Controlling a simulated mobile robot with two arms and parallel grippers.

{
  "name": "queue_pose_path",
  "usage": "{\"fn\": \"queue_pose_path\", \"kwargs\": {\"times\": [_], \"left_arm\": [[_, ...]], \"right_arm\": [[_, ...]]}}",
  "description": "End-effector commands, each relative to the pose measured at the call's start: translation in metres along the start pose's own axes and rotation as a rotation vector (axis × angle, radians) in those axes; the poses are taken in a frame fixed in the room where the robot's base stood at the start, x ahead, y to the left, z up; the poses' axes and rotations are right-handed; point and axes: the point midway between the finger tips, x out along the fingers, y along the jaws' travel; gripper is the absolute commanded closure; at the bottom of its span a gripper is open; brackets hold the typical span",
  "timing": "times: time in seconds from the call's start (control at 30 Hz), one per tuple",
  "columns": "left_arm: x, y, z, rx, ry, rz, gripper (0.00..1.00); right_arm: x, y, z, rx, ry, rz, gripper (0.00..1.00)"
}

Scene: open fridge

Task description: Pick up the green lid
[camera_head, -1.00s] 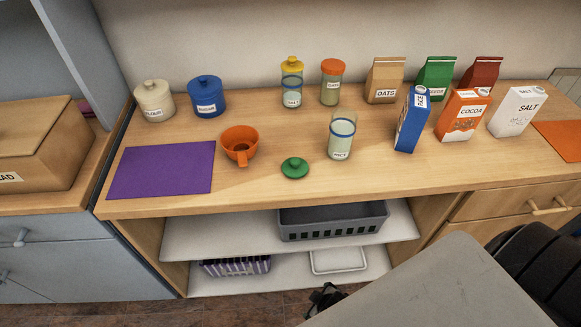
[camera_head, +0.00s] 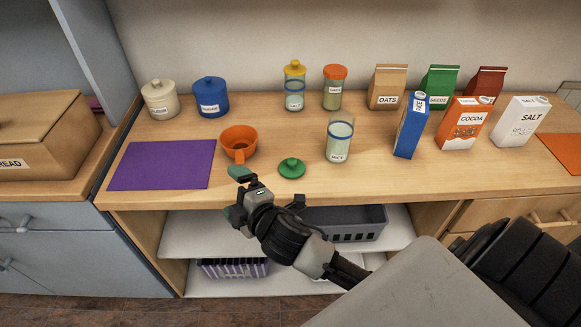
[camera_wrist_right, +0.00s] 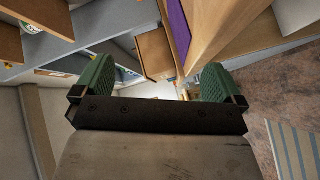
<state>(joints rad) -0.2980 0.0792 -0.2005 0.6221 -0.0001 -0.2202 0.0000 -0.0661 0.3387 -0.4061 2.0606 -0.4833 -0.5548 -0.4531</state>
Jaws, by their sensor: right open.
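The green lid (camera_head: 291,168) lies flat on the wooden counter, knob up, between the orange funnel and the open glass jar. My right gripper (camera_head: 236,194) is in front of the counter's front edge, left of and nearer than the lid, apart from it. It is open and empty; its two green finger pads show wide apart in the right wrist view (camera_wrist_right: 155,82). The lid does not show in the right wrist view. My left gripper is not in view.
The orange funnel (camera_head: 238,142) is left of the lid and the glass rice jar (camera_head: 339,138) right of it. A purple mat (camera_head: 162,165) lies at left. Boxes (camera_head: 410,125) stand further right. Below the counter, a shelf holds a grey basket (camera_head: 345,222).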

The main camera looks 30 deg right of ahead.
Motion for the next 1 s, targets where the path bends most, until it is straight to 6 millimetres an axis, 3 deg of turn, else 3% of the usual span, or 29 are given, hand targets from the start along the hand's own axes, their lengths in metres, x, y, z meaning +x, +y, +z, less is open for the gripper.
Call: {"fn": "queue_pose_path", "kwargs": {"times": [0.1,0.2,0.3,0.37,0.47,0.53,0.67,0.7,0.8,0.9,1.0], "left_arm": [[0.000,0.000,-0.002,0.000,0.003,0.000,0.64],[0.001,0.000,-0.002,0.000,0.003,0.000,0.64],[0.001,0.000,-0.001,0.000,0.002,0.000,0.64],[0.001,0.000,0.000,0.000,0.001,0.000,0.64],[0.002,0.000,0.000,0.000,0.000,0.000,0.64],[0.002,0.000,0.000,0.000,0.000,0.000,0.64],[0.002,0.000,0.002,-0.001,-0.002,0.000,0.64],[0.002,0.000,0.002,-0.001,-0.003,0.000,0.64],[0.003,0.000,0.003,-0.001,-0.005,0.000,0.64],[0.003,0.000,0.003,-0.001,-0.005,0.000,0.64],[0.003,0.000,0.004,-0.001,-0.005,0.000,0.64]], "right_arm": [[0.020,0.042,-0.045,-0.340,0.235,0.198,0.00],[0.024,0.067,-0.090,-0.708,0.463,0.392,0.00],[0.019,0.072,-0.125,-1.118,0.703,0.585,0.00],[0.015,0.066,-0.135,-1.365,0.847,0.686,0.00],[0.012,0.051,-0.130,-1.772,1.097,0.819,0.00],[0.013,0.042,-0.109,-2.045,1.286,0.874,0.00],[0.021,0.042,-0.039,-2.483,1.695,0.848,0.00],[0.022,0.049,-0.013,2.385,-1.691,-0.742,0.00],[0.022,0.075,0.048,2.112,-1.669,-0.489,0.00],[0.017,0.104,0.094,1.916,-1.681,-0.309,0.00],[0.010,0.124,0.120,1.801,-1.700,-0.205,0.00]]}}
